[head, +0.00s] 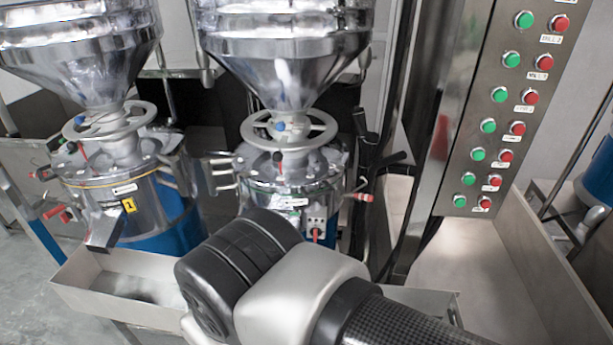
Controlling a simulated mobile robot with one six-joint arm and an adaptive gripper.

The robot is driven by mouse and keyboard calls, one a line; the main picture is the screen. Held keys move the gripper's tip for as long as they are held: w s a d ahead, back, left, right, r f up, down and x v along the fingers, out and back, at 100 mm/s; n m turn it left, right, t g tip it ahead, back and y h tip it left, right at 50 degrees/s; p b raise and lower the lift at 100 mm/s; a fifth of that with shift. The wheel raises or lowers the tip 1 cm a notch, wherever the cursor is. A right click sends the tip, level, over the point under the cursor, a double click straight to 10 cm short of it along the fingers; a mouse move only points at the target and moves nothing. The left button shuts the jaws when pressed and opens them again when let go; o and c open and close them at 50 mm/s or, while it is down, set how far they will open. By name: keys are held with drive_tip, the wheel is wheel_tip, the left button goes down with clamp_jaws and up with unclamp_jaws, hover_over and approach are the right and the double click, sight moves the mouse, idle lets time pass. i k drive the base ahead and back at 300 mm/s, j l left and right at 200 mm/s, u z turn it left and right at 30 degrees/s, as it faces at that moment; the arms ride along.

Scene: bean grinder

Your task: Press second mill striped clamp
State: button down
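The left mill (128,200) carries a yellow label with a 1. The mill beside it (285,190), in the middle of the head view, has no number that I can read, and my arm hides its lower front. A clamp handle with a red, pale-banded end (360,197) sticks out from the right side of this middle mill. Whether it is truly striped is too small to tell. A dark lever with a red tip (277,158) stands at its upper front. My arm crosses the bottom centre, in front of the middle mill. My gripper does not show.
A steel panel with green and red buttons (500,95) stands at the right. Steel hoppers (285,60) rise above both mills, with handwheels (290,130) below them. A metal tray (80,278) lies under the mills. Dark levers (385,160) crowd the space right of the middle mill.

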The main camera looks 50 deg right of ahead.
sight(367, 197)
drive_tip(key=z, duration=2)
drive_tip(key=k+l, duration=0.05)
